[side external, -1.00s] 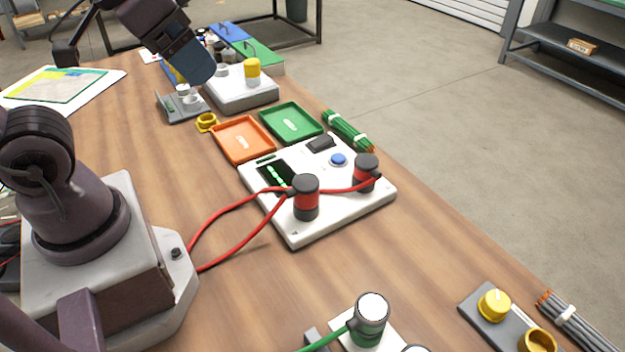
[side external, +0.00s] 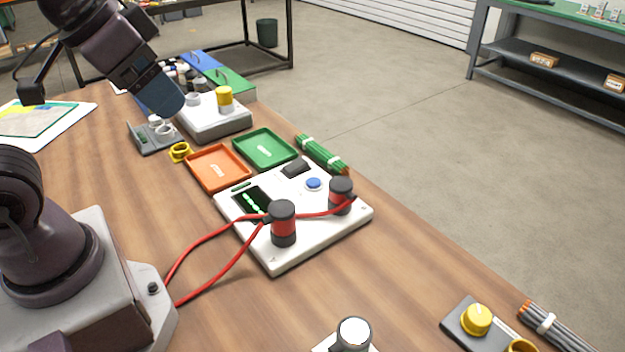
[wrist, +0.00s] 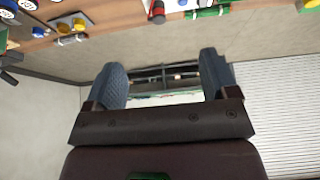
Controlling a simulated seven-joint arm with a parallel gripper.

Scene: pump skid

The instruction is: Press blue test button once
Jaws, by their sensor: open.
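The blue test button (side external: 314,183) sits on the white test panel (side external: 330,232), near its far right side, beside a black switch block. Two red-and-black plugs with red cables stand on the panel, one just in front of the button. My gripper (side external: 172,100) is up at the far left in the side view, above the back of the bench and well away from the button. In the wrist view my gripper (wrist: 165,80) has its two blue-grey fingers wide apart with nothing between them. A small blue spot is at the wrist view's top edge; I cannot tell whether it is the button.
An orange tray (side external: 218,186) and a green tray (side external: 250,158) lie behind the panel. Red cables (side external: 205,240) arch over the bench left of the panel. Green rods (side external: 321,154) lie at the right edge.

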